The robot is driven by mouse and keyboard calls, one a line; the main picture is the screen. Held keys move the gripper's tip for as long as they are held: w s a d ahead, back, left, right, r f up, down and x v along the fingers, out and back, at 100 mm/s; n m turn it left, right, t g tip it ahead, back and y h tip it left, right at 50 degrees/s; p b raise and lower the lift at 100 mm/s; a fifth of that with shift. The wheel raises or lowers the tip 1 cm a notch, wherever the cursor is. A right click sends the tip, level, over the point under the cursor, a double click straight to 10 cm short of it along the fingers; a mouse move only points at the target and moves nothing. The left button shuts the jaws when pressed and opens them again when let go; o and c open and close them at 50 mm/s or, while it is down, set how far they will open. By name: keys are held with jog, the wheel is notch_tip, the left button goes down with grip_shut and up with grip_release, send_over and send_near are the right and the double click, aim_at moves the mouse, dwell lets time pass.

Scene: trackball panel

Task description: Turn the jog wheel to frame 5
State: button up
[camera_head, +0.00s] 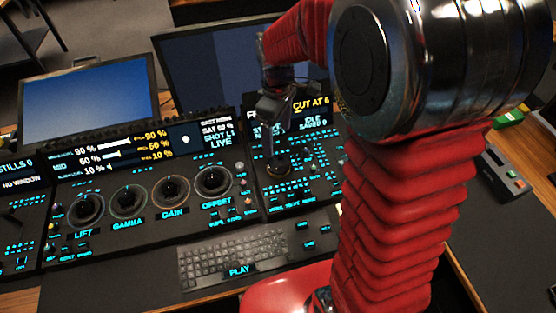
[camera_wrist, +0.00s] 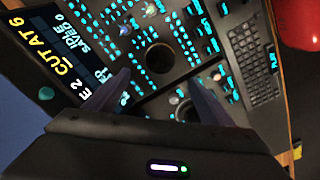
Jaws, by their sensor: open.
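The dark round jog wheel (camera_head: 278,168) sits on the right-hand panel, below its small display. It also shows in the wrist view (camera_wrist: 160,57), just beyond my fingertips. My gripper (camera_head: 269,150) is above the wheel in the head view. In the wrist view, my gripper (camera_wrist: 158,80) has its two fingers spread apart with nothing held between them. Contact with the wheel cannot be told. The display (camera_wrist: 45,50) reads a cut-off word ending in "E 2", then "CUT AT 6", "IDLE" and "SAVED 0". My arm hides part of this panel in the head view.
Lit buttons surround the wheel. Several trackball rings, including the OFFSET ring (camera_head: 212,181), lie to the left. A keyboard (camera_head: 238,254) lies in front, and a blue monitor (camera_head: 90,97) stands behind. A small box (camera_head: 505,172) lies at the right.

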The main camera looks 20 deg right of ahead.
aim_at(277, 163)
notch_tip(277, 163, down, 12)
jog(key=shift+f, duration=0.15)
dwell(0.4)
jog(key=shift+c, duration=0.3)
jog(key=c, duration=0.9)
jog(key=shift+d, duration=0.25)
jog(key=shift+c, duration=0.4)
jog(key=shift+a, duration=0.15)
jog(key=shift+w+a+m, duration=0.1)
jog(key=shift+m, duration=0.2)
